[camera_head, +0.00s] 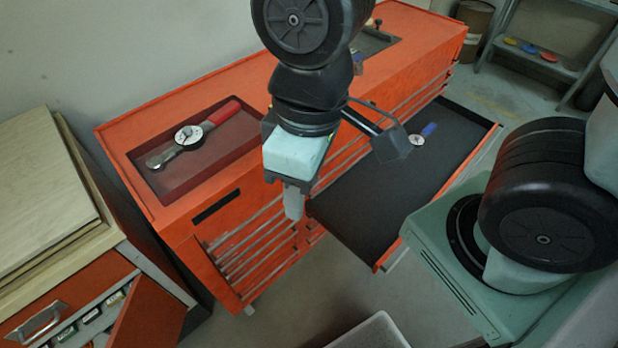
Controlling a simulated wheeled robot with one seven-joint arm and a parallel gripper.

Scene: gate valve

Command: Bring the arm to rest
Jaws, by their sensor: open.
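My arm runs from the mount at the right, out of the top of the frame, and back down at the centre. My gripper (293,206) hangs pointing down, in front of the orange tool cabinet (262,82) and left of its open drawer (375,215). It is open, with nothing seen between its fingers. The fingers overlap in this view and hide part of the cabinet's front. A dark camera-like part on a bracket sticks out to the right of the wrist, over the drawer in the picture.
A dial torque wrench (190,135) with a red handle lies in the cabinet's top recess. A blue-handled tool (424,133) lies in the open drawer. A smaller cabinet (75,290) with wooden boards (45,190) stands at left. A pale bin (370,332) is at the bottom. Shelving stands at upper right.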

